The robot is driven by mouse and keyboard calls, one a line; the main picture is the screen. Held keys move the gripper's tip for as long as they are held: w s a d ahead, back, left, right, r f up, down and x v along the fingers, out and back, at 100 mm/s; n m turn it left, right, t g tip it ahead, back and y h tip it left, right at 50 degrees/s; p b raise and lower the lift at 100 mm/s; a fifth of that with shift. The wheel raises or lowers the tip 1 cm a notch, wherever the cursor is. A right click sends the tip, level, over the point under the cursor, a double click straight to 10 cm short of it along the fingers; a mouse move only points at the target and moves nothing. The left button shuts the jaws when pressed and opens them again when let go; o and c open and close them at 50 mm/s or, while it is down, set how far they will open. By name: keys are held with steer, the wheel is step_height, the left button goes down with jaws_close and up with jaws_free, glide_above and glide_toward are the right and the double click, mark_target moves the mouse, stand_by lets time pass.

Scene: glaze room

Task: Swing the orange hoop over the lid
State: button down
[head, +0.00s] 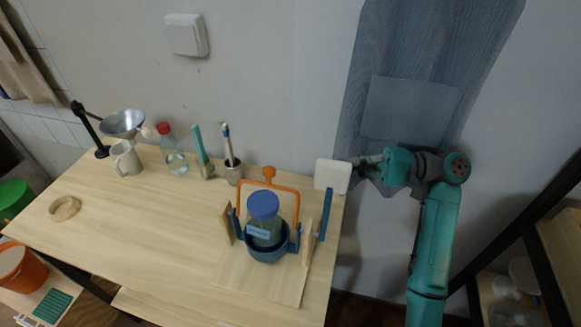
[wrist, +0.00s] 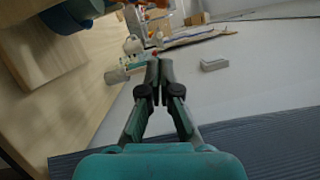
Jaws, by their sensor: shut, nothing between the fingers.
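The orange hoop (head: 283,187) stands up behind the jar, with an orange knob (head: 269,173) on top. The blue lid (head: 263,205) sits on a clear labelled jar (head: 259,232) in a blue bowl-shaped holder (head: 268,255). The hoop is not over the lid; it rises behind it. My gripper (head: 356,161) is right of the hoop, apart from it, beside a white square plate (head: 333,176). In the wrist view my gripper (wrist: 153,66) is shut and empty.
The holder stands between wooden uprights (head: 306,240) on a board at the table's right end. A cup with a brush (head: 233,174), a red-capped bottle (head: 175,160), a mug (head: 125,158) and a funnel (head: 122,123) stand at the back. The table's (head: 140,220) middle is clear.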

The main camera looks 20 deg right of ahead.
steer(key=w+a+r+m, duration=0.1)
steer(key=a, duration=1.1)
steer(key=shift+w+a+r, duration=0.25)
steer(key=shift+w+r, duration=0.1)
steer(key=shift+r, duration=0.05)
steer(key=s+n, duration=0.1)
steer(key=s+a+r+n, duration=0.2)
steer(key=shift+n+g+h, duration=0.3)
steer(key=shift+n+h, duration=0.1)
steer(key=shift+s+a+n, duration=0.3)
steer(key=shift+n, duration=0.2)
